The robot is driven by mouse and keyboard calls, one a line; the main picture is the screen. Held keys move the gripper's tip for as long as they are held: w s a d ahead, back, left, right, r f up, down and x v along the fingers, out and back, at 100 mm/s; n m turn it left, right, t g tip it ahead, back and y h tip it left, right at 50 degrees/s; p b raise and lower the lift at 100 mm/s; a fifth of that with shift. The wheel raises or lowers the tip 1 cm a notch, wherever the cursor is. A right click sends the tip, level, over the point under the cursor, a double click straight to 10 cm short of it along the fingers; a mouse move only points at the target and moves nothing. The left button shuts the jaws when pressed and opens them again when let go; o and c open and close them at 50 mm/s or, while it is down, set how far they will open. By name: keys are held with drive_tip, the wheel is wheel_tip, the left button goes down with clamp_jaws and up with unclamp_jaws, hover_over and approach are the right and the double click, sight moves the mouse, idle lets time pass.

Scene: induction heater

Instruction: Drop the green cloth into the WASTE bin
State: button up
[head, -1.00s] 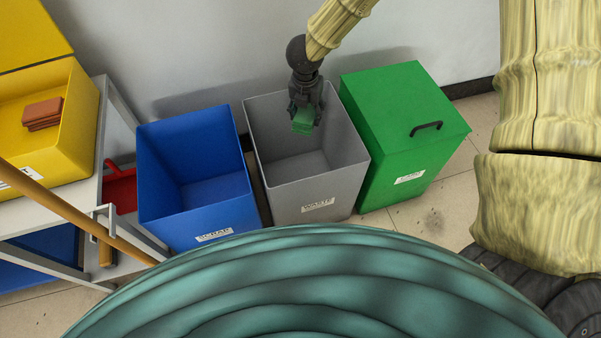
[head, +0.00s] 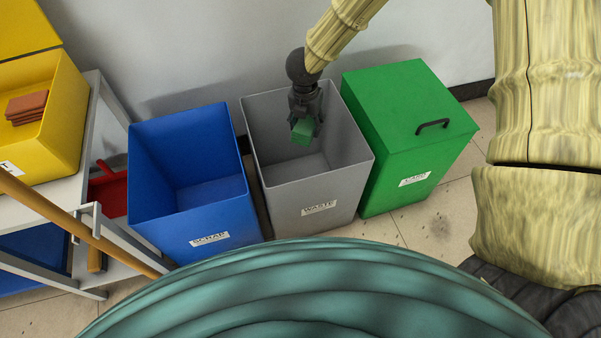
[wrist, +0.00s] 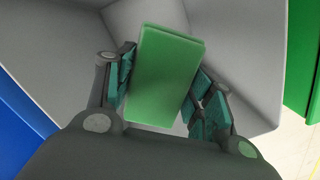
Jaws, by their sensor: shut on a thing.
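The green cloth (head: 302,132) is a small folded block. My gripper (head: 304,122) is shut on it and points down within the opening of the grey WASTE bin (head: 318,192). In the wrist view the cloth (wrist: 162,75) sits between the two fingers (wrist: 165,88), with the bin's grey inner walls (wrist: 240,40) around it. The bin is open-topped, and the part of its floor that shows is bare. The cloth hides some of the bin's inside.
A blue open SCRAP bin (head: 207,225) stands left of the grey bin. A green bin (head: 400,110) with a closed lid and black handle stands right. At far left, a yellow box (head: 62,135) holding reddish-brown pieces (head: 27,107) stands on a bench.

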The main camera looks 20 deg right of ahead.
drive_tip(key=o, duration=1)
drive_tip(key=shift+o, duration=0.2)
wheel_tip(320, 180, up, 12)
drive_tip(key=s, duration=0.1)
drive_tip(key=shift+a, duration=0.45)
drive_tip(key=shift+s+f, duration=0.1)
